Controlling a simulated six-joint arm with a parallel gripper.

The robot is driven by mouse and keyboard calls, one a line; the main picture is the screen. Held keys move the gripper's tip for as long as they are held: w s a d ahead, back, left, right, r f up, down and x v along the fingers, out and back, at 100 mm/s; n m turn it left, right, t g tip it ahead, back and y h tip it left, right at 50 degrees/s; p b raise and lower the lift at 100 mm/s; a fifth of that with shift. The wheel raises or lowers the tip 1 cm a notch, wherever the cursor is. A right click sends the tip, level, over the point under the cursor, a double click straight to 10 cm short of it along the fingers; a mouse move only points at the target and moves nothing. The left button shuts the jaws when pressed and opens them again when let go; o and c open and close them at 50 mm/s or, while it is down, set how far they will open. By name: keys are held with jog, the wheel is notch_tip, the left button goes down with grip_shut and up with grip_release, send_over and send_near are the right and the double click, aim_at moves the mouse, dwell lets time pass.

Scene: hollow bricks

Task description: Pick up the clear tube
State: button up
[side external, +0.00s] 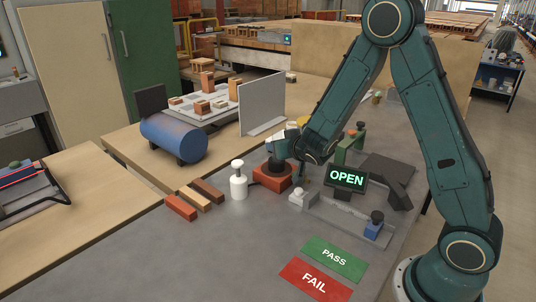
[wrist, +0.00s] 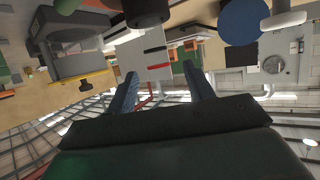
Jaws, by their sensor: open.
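I cannot make out a clear tube in either view. In the wrist view, the two blue-grey fingers of my gripper (wrist: 160,82) are spread apart, with nothing held between them. In the side view, my wrist end hangs low over the grey table, just above a red-brown hollow brick (side external: 272,178) with a dark round part on top. The fingertips are too small and hidden to tell there, and I cannot tell whether they touch anything.
A white bottle (side external: 238,181) stands left of the brick, beside several brick samples (side external: 194,201). An OPEN display (side external: 346,178) stands to the right. PASS (side external: 335,258) and FAIL (side external: 315,281) plates lie in front.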

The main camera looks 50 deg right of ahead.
jog(key=shift+w, duration=0.1)
jog(key=shift+x, duration=2.65)
jog(key=shift+f, duration=0.1)
grip_shut()
notch_tip(320, 180, up, 20)
